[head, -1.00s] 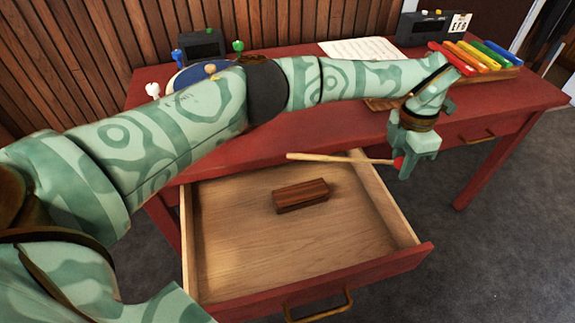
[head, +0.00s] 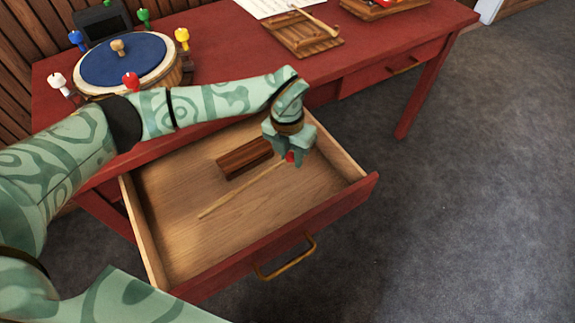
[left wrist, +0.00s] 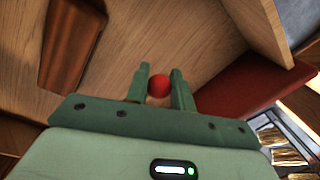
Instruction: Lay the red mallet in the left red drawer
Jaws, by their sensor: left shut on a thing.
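The left red drawer (head: 335,198) is pulled open, its light wooden floor showing. My left gripper (head: 290,161) is over the drawer's right part and shut on the red mallet (head: 240,191) at its red head. The mallet's pale stick reaches left across the drawer, in front of a dark wooden block (head: 243,158). I cannot tell whether the stick touches the floor. In the left wrist view the red head (left wrist: 158,87) sits between the two fingers. My right gripper is not in view.
On the red desk (head: 220,40) stand a blue-topped drum (head: 105,66) with coloured pegs and a wooden stand (head: 300,40) with a pale stick on it. A second drawer (head: 390,70) at right is shut. Grey carpet lies clear at right.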

